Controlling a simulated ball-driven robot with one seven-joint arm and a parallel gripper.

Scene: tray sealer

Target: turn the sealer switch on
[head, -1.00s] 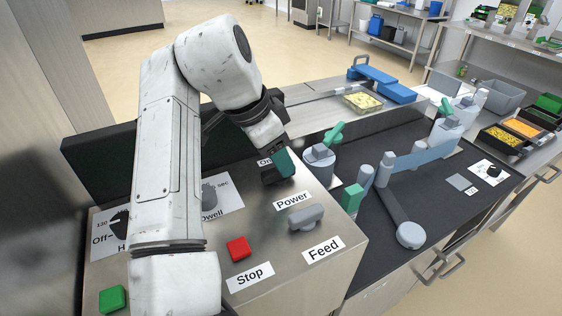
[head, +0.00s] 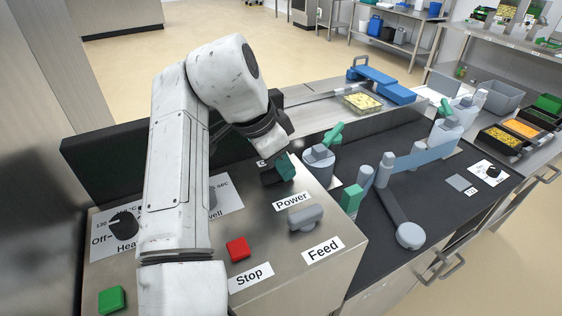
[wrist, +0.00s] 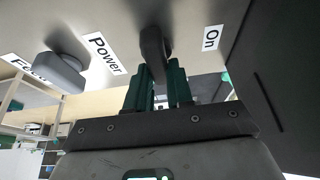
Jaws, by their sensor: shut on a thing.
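The dark power switch (wrist: 153,42) stands out from the steel panel between the "Power" label (wrist: 103,54) and the "On" label (wrist: 211,38) in the wrist view. My gripper (wrist: 158,75), with green fingers, is shut on its handle, one finger on each side. In the head view my gripper (head: 280,169) is at the panel's far right part, above the "Power" label (head: 292,201). There the fingers and wrist hide most of the switch and nearly all of the "On" label.
The panel also carries a grey feed knob (head: 305,217), a red stop button (head: 238,249), a green button (head: 111,299) and a black heat knob (head: 124,225). A grey post (head: 319,165) with a green handle stands close right of my gripper. A dark conveyor belt (head: 440,198) lies beyond.

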